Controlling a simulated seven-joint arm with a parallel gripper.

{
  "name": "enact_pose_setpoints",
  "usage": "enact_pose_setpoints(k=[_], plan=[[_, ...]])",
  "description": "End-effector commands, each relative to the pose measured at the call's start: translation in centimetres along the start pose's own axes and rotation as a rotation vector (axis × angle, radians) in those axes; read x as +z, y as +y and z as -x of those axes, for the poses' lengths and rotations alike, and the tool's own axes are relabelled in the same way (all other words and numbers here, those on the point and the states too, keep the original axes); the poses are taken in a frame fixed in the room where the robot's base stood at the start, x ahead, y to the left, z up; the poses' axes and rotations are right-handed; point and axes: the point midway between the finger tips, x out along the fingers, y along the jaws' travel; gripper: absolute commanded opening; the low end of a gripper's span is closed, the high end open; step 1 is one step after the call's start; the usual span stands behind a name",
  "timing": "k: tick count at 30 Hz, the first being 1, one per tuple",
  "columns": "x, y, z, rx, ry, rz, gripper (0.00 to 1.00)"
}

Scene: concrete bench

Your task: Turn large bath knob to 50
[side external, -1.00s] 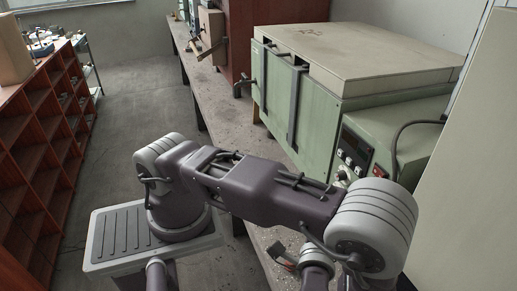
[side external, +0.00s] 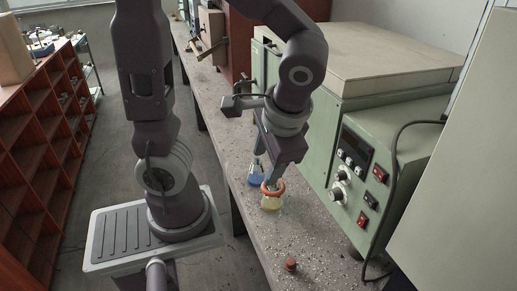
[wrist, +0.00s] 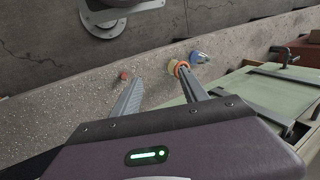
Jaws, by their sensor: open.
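The green bath's control panel (side external: 356,180) faces the bench in the side view. My gripper (side external: 270,184) points down over the bench, left of the panel and apart from the knob. It overlaps the flasks in the side view; contact cannot be told. In the wrist view my open gripper (wrist: 158,94) has its fingers spread with nothing visible between them. The panel face does not show there.
A yellow flask with an orange ring (side external: 271,203) and a blue flask (side external: 256,176) stand under my gripper. A small red stopper-like thing (side external: 290,265) lies nearer the front. Red switches (side external: 380,174) and a black cable (side external: 396,165) are on the panel's right.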

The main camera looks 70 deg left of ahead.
Motion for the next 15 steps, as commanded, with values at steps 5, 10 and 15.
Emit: enact_pose_setpoints(k=[5,10,15], plan=[[1.4,-0.1,2.3,0.170,0.105,0.043,0.52],[2.3,0.1,4.1,0.272,0.209,0.062,0.52],[2.5,0.2,4.9,0.310,0.265,0.067,0.52]])
